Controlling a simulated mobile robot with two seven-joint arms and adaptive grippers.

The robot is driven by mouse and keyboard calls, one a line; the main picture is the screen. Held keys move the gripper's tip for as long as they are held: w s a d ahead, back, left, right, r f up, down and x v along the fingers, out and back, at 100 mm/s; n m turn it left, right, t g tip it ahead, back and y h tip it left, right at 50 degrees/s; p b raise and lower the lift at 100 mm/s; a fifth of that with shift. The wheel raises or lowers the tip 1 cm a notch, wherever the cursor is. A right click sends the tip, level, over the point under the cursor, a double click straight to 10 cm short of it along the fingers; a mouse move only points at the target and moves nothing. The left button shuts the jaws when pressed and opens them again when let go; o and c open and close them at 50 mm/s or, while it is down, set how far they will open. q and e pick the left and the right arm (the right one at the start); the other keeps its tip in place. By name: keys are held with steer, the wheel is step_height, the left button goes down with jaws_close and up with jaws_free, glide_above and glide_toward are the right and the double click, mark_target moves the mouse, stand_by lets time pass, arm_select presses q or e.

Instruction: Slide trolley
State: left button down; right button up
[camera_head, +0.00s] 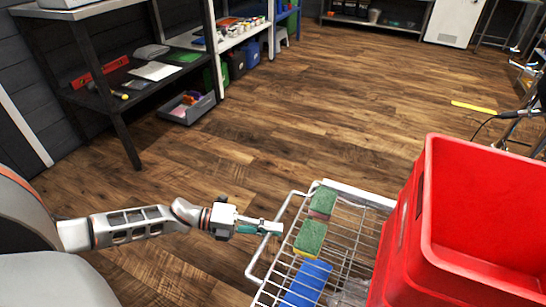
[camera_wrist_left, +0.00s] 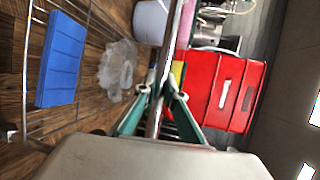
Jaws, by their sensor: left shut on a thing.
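The trolley is a silvery wire-frame cart (camera_head: 360,195) at the lower middle of the head view. Its bent side handle (camera_head: 256,262) sticks out to the left. My left gripper (camera_head: 266,229) is shut on this handle. In the left wrist view the teal fingers (camera_wrist_left: 160,95) close around the metal bar (camera_wrist_left: 167,55). Green sponges (camera_head: 310,238) and a blue block (camera_head: 307,280) lie on the wire shelf. A large red crate (camera_head: 400,240) stands at the trolley's right and hides that side. My right gripper is not in view.
Open wooden floor (camera_head: 270,120) lies beyond the trolley. A dark shelf unit (camera_head: 120,130) stands on the left, with a grey bin (camera_head: 195,110) on the floor beside it. A yellow strip (camera_head: 473,107) lies on the floor at the right, near a stand with a cable.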

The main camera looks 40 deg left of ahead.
arm_select(q)
steer(key=c, duration=2.1)
jaws_free()
steer(key=shift+s+a, duration=0.1)
steer(key=v, duration=1.1)
steer(key=shift+s+a+r, duration=0.1)
steer(key=shift+s+a, duration=0.1)
steer(key=shift+a, duration=0.1)
